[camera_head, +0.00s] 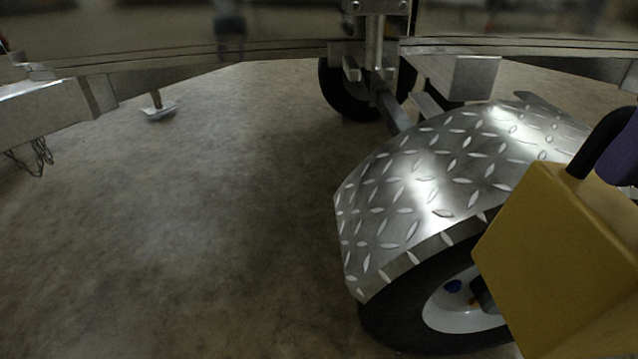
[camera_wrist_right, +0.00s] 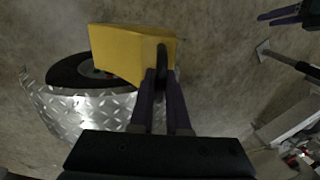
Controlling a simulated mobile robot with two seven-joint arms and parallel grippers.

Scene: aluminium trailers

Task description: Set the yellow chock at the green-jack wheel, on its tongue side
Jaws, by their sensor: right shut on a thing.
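The yellow chock (camera_head: 565,262) is held up at the right of the head view, in front of the near wheel (camera_head: 400,325) and covering part of its white hub. My right gripper (camera_head: 622,165) is shut on the chock's black handle. In the right wrist view the chock (camera_wrist_right: 125,52) hangs from the purple fingers of this gripper (camera_wrist_right: 161,76), beside the wheel (camera_wrist_right: 68,72). My left gripper (camera_wrist_right: 280,15) shows small at the upper right of that view, empty, its two fingers apart. No green jack is discernible, so I cannot tell which wheel is the green-jack one.
A diamond-plate fender (camera_head: 430,185) covers the near wheel. A second wheel (camera_head: 348,92) stands farther back under the trailer. A metal foot (camera_head: 160,112) and a beam with hanging chains (camera_head: 38,155) are at the left. The concrete floor (camera_head: 210,230) between is clear.

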